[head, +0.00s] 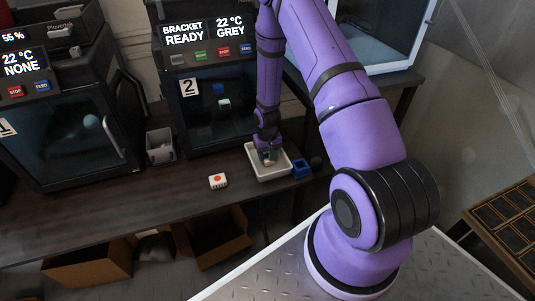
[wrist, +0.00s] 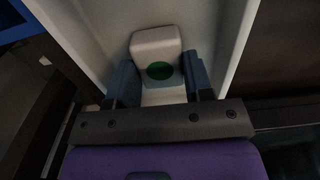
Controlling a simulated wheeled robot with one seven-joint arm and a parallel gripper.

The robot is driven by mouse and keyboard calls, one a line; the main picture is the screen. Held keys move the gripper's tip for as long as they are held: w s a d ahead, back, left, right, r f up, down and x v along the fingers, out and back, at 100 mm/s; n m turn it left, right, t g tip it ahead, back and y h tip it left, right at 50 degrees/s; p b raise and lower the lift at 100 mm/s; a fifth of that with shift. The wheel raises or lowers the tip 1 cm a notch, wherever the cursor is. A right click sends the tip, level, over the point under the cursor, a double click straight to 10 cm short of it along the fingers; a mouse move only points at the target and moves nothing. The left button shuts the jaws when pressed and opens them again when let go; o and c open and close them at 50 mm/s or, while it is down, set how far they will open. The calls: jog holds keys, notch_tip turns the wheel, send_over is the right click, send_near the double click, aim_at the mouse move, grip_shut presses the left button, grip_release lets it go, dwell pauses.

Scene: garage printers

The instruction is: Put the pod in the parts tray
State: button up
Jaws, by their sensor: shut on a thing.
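A white pod with rounded edges and a green round spot (wrist: 159,55) sits between the fingers of my gripper (wrist: 158,82) in the wrist view. The fingers are shut on its sides. The white parts tray (head: 283,172) stands on the bench in front of printer 2. In the head view my gripper (head: 267,156) points down into this tray, and the pod in it is mostly hidden. In the wrist view the tray's white walls (wrist: 232,45) rise on both sides of the pod. Whether the pod touches the tray floor I cannot tell.
A white block with an orange-red spot (head: 218,181) lies on the bench left of the tray. A small blue open box (head: 301,168) stands close to the tray's right. A grey bin (head: 160,147) stands between printer 1 (head: 75,135) and printer 2 (head: 205,105). Cardboard boxes (head: 215,240) are below.

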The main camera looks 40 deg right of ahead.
jog(key=o, duration=0.9)
jog(key=shift+f, duration=0.1)
jog(key=shift+o, duration=0.2)
notch_tip(320, 180, up, 13)
notch_tip(320, 180, up, 14)
jog(key=f+t, duration=0.1)
send_over(267, 156)
jog(key=a, duration=0.3)
jog(key=s+a+r+n+t, duration=0.1)
jog(key=s+a+r, duration=0.15)
jog(key=r, duration=0.45)
jog(key=s+a+r, duration=0.1)
jog(key=s+r, duration=0.3)
jog(key=r, duration=0.3)
jog(key=s+a+r+n+t, duration=0.1)
jog(key=s+a+r, duration=0.2)
jog(key=s+r, duration=0.3)
jog(key=s+a+r+n+t, duration=0.1)
jog(key=s+r, duration=0.6)
jog(key=s, duration=0.7)
jog(key=shift+s+a+t, duration=0.25)
jog(key=shift+a+t, duration=0.35)
jog(key=shift+a, duration=0.65)
